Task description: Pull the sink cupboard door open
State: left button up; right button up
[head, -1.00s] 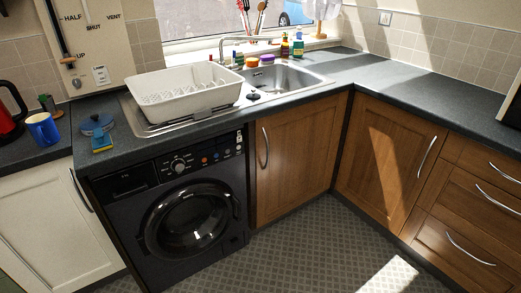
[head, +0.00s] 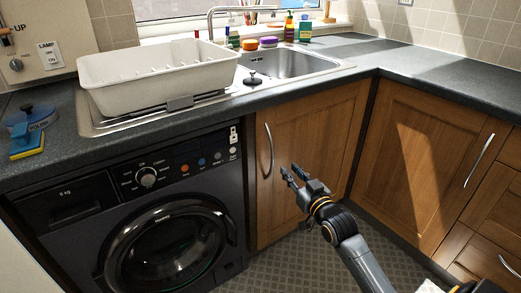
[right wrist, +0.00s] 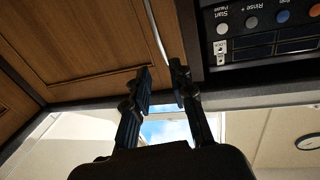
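The sink cupboard door (head: 312,140) is a brown wooden panel under the sink, right of the washing machine. It looks shut. Its curved metal handle (head: 269,150) runs upright near its left edge. My right gripper (head: 290,172) is in front of the door, just right of the handle's lower part. In the right wrist view, my right gripper (right wrist: 160,71) has its two fingers apart and empty. There the handle (right wrist: 156,32) shows just beyond the fingertips, roughly in line with the gap, with the door (right wrist: 70,45) to its left. My left gripper is not in view.
A black washing machine (head: 135,215) stands left of the door. Another wooden cupboard (head: 425,155) and drawers stand on the right, at the corner. A white dish rack (head: 155,75) sits on the counter by the sink (head: 290,62). Patterned floor (head: 290,250) is clear below.

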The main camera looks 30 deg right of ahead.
aim_at(273, 150)
jog(key=w, duration=0.2)
jog(key=w+b, duration=0.1)
jog(key=w, duration=0.2)
jog(key=w+d, duration=0.1)
jog(key=w, duration=0.2)
jog(key=shift+b, duration=0.3)
jog(key=w, duration=0.3)
jog(key=shift+w+d+b, duration=0.25)
jog(key=shift+w+b, duration=0.1)
jog(key=shift+b, duration=0.05)
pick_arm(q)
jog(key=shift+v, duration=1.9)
pick_arm(e)
jog(key=shift+w, duration=0.8)
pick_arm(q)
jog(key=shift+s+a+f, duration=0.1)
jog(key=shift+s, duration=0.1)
pick_arm(e)
grip_shut()
